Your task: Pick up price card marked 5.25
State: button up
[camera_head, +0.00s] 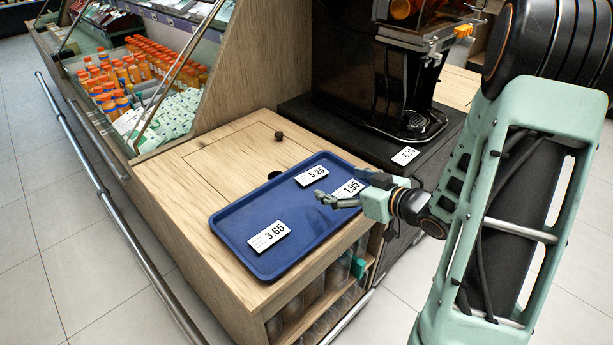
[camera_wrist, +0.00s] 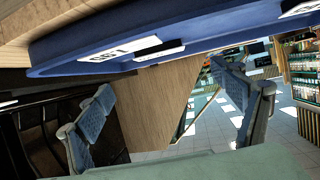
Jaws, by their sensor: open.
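The price card marked 5.25 (camera_head: 312,176) lies on the blue tray (camera_head: 240,212), near its far edge. The card marked 1.95 (camera_head: 348,190) lies to its right, partly behind my gripper. The card marked 3.65 (camera_head: 268,236) lies nearer the front left of the tray. My gripper (camera_head: 341,186) is open and empty, over the tray's right side by the 1.95 card, to the lower right of the 5.25 card. In the wrist view, its two fingers (camera_wrist: 165,88) are spread wide, with the tray edge (camera_wrist: 200,38) and a white card (camera_wrist: 120,48) above them.
The tray rests on a wooden counter (camera_head: 180,175). A black juicer machine (camera_head: 385,85) stands behind, with another price card (camera_head: 405,155) on its dark base. A chilled display of bottles (camera_head: 130,75) is at the left. The floor (camera_head: 70,260) at the left is clear.

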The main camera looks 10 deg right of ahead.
aim_at(312, 175)
jog(key=b+x, duration=0.1)
jog(key=x, duration=0.3)
jog(key=shift+w+a+f, duration=0.15)
jog(key=shift+a+f, duration=0.1)
jog(key=shift+f, duration=0.05)
jog(key=shift+b+x, duration=1)
jog(key=shift+x, duration=2)
jog(key=shift+w+d+r, duration=0.1)
jog(key=shift+r, duration=0.05)
jog(key=shift+c, duration=0.5)
jog(key=c, duration=1)
